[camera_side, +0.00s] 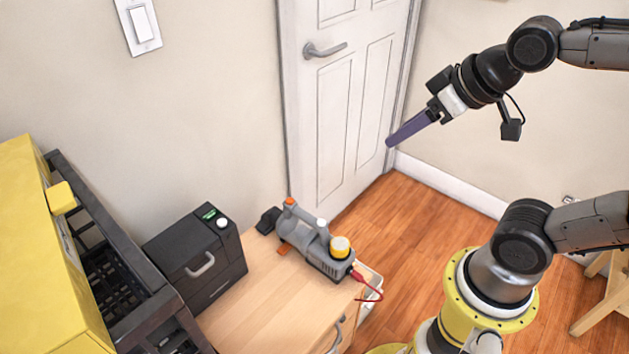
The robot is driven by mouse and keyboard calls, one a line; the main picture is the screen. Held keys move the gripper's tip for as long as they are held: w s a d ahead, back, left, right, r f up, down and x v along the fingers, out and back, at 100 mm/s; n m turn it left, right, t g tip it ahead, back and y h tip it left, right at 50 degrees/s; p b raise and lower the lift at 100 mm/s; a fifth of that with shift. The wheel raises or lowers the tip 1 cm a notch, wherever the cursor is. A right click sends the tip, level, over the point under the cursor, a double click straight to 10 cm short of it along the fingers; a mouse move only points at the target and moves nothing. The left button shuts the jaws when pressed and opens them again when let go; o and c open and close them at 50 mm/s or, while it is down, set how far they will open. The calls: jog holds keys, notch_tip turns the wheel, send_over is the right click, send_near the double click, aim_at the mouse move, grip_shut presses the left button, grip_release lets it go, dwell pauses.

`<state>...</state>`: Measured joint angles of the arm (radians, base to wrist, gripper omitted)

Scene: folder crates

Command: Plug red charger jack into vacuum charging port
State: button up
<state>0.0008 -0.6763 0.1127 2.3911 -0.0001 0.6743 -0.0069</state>
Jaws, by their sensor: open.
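A grey handheld vacuum (312,246) with a yellow cap and orange parts lies on a light wooden cabinet top. A red charger jack (357,275) is at the vacuum's right end, close to its body. Its thin red cable curves down over the cabinet's right edge. I cannot tell whether the jack sits in the port; the port itself is not clear. My gripper (391,142) has long purple fingers, seen nearly edge-on. It is open and empty in the air, above and to the right of the vacuum, in front of the door.
A black box with a drawer handle (208,272) stands left of the vacuum. A white door (340,110) is behind. A wooden stool (600,310) stands at the right. Wooden floor (440,225) is bare.

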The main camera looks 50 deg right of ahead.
jog(key=shift+o, duration=0.5)
jog(key=s+f+g, duration=0.1)
jog(key=s+f, duration=0.1)
jog(key=s, duration=0.4)
jog(key=shift+s+g, duration=0.35)
jog(key=shift+g, duration=0.05)
jog(key=w+f+m+g+y, duration=0.3)
jog(key=w+m+g+y, duration=0.15)
jog(key=w+m, duration=1.2)
jog(key=w+d+f+m+y, duration=0.2)
jog(key=d+f+m, duration=0.4)
jog(key=f, duration=0.3)
jog(key=w+d+f+m+y, duration=0.2)
jog(key=d+f+m+y, duration=0.1)
jog(key=d+f+m, duration=0.4)
jog(key=m+t+y, duration=0.3)
jog(key=m+y, duration=0.1)
jog(key=m, duration=0.5)
send_near(358, 273)
jog(key=x, duration=0.8)
jog(key=shift+w+f, duration=0.1)
jog(key=shift+f, duration=0.25)
